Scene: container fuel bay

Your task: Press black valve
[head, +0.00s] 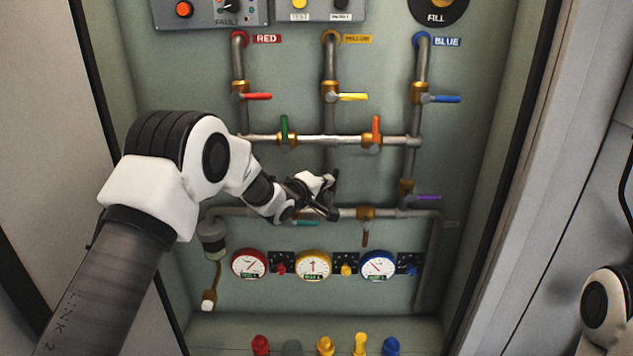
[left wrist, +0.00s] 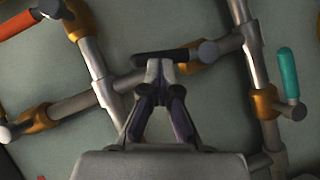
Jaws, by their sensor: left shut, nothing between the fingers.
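The black valve handle (left wrist: 146,56) lies across the pipe in the left wrist view, with its round grey hub (left wrist: 208,51) at its right end. In the head view the black handle (head: 335,181) is a narrow dark lever at the middle pipe, partly hidden by my gripper. My left gripper (head: 325,188) is shut and empty, right at the handle. In the left wrist view its fingertips (left wrist: 160,66) overlap the handle's middle. I cannot tell whether they touch it. My right gripper is not in view.
Near it are teal (head: 306,223), brown (head: 365,238), purple (head: 427,197), green (head: 284,128) and orange (head: 376,130) valve levers. Red (head: 258,97), yellow (head: 352,97) and blue (head: 443,99) levers sit above. Gauges (head: 313,265) line the panel below. Cabinet walls stand at both sides.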

